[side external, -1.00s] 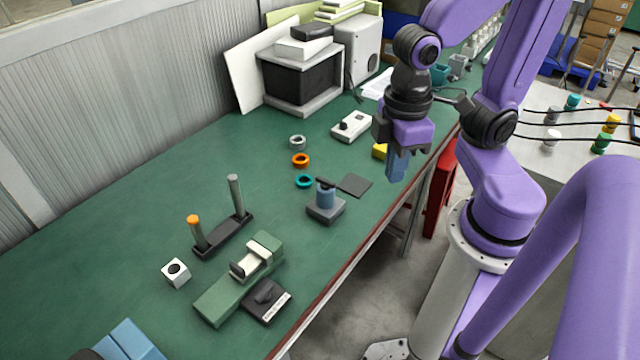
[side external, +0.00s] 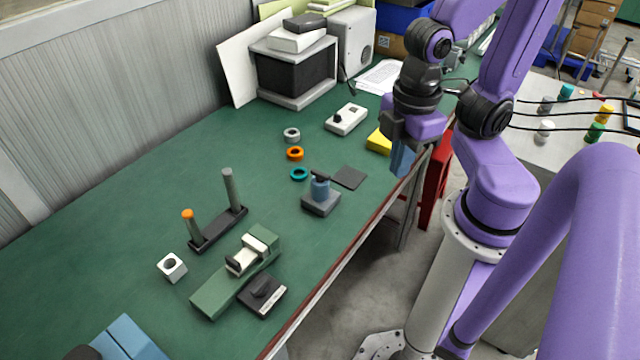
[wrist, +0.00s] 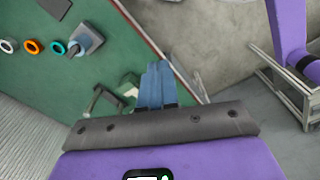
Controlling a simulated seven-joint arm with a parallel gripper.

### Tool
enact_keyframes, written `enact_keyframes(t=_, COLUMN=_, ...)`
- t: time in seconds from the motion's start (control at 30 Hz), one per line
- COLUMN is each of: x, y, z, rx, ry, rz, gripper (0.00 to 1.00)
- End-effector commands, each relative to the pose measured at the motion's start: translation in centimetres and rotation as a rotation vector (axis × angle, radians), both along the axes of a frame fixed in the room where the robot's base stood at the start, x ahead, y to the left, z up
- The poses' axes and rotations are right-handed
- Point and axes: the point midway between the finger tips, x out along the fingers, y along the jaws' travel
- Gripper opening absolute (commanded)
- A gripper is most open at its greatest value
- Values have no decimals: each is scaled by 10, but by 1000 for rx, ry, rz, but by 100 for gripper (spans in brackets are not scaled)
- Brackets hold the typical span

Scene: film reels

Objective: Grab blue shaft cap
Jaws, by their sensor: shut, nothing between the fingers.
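A blue cylinder with a black bar across its top (side external: 320,187) stands on a grey block (side external: 320,204) near the table's front edge; it also shows in the wrist view (wrist: 84,40). A teal-blue ring (side external: 299,174) lies just behind it, also in the wrist view (wrist: 58,47). I cannot tell which of the two is the blue shaft cap. A black stand (side external: 218,232) carries two upright grey shafts, the left one topped with orange. My gripper (side external: 402,160) is shut and empty, its blue fingers (wrist: 157,86) apart from both blue things, to their right in the side view.
An orange ring (side external: 295,153) and a grey ring (side external: 292,135) lie behind the teal one. A dark square plate (side external: 349,177), a yellow block (side external: 378,141) and a white switch box (side external: 347,119) lie nearby. A green vise-like fixture (side external: 237,282) is at the front.

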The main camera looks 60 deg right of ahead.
Motion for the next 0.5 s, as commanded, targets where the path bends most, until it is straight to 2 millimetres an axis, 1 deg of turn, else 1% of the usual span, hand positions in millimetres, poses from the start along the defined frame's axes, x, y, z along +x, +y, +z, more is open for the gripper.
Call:
enact_keyframes(t=0.37, x=0, y=0, z=0, rx=0, ry=0, rz=0, gripper=0)
enact_keyframes(t=0.4, x=0, y=0, z=0, rx=0, ry=0, rz=0, gripper=13)
enact_keyframes(t=0.47, x=0, y=0, z=0, rx=0, ry=0, rz=0, gripper=33)
enact_keyframes(t=0.5, x=0, y=0, z=0, rx=0, ry=0, rz=0, gripper=46)
